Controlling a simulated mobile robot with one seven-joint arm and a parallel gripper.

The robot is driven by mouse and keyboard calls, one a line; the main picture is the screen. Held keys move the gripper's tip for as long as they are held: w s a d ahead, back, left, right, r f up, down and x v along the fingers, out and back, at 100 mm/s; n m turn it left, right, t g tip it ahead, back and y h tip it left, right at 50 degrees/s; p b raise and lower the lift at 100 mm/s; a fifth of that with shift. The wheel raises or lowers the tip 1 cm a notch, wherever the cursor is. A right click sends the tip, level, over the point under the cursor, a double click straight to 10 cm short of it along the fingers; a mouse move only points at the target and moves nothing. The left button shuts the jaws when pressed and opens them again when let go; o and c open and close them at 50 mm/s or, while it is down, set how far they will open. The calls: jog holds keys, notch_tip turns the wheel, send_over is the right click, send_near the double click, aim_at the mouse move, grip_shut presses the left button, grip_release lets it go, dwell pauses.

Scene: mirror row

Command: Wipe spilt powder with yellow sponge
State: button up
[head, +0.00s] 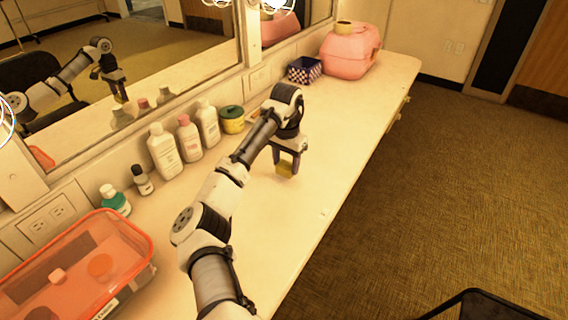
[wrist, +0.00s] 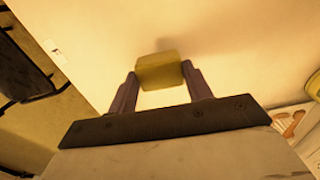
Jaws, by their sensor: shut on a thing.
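My gripper (head: 287,167) is shut on the yellow sponge (head: 285,169) over the middle of the long cream counter (head: 340,120). In the wrist view the sponge (wrist: 160,70) sits between the two fingertips of my gripper (wrist: 160,82). I cannot tell whether the sponge touches the counter or hangs just above it. A faint shaded patch shows beyond the sponge in the wrist view; I cannot tell whether it is shadow or powder. No clear powder shows in the head view.
White bottles (head: 163,150) and a green tin (head: 232,119) stand along the mirror wall. An orange clear bin (head: 85,262) is front left. A checkered box (head: 304,70) and pink case (head: 350,50) stand at the far end. The counter's right side is clear to its edge.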

jog(key=shift+r+p, duration=2.25)
jog(key=shift+r, duration=0.4)
